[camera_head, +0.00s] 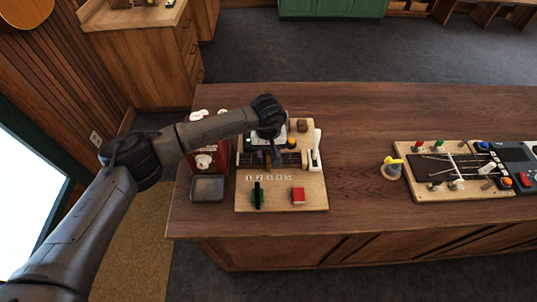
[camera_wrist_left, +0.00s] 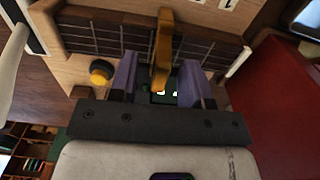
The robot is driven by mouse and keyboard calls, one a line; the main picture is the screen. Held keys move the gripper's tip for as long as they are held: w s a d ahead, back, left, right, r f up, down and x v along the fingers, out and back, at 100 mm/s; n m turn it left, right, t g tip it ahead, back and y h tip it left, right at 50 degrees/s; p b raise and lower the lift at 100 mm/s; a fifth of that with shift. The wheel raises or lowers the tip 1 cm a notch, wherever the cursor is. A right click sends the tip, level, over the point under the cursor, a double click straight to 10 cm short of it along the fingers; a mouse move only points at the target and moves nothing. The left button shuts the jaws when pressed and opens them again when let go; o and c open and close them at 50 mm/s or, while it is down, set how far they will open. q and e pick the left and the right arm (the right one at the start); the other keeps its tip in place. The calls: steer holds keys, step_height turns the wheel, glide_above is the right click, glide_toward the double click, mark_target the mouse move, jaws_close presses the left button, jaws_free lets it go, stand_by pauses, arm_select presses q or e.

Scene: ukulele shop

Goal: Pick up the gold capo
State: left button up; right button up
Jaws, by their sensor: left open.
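The gold capo (camera_wrist_left: 162,45) stands across the strings of a short fretboard (camera_wrist_left: 90,32) in the left wrist view. The fretboard also shows in the head view (camera_head: 292,159), fixed on a light wooden board (camera_head: 277,203). My left gripper (camera_wrist_left: 158,68) is open, pointing down at the fretboard, with one purple-grey finger on each side of the capo's lower part. Gaps show between the capo and both fingers. In the head view my left gripper (camera_head: 267,155) and wrist largely hide the capo. My right gripper is not in view.
Left are a red holder (camera_head: 200,170) and grey tray (camera_head: 207,188).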

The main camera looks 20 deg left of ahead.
arm_select(q)
steer(key=shift+c, duration=0.4)
jaws_close()
steer(key=shift+r, duration=0.1)
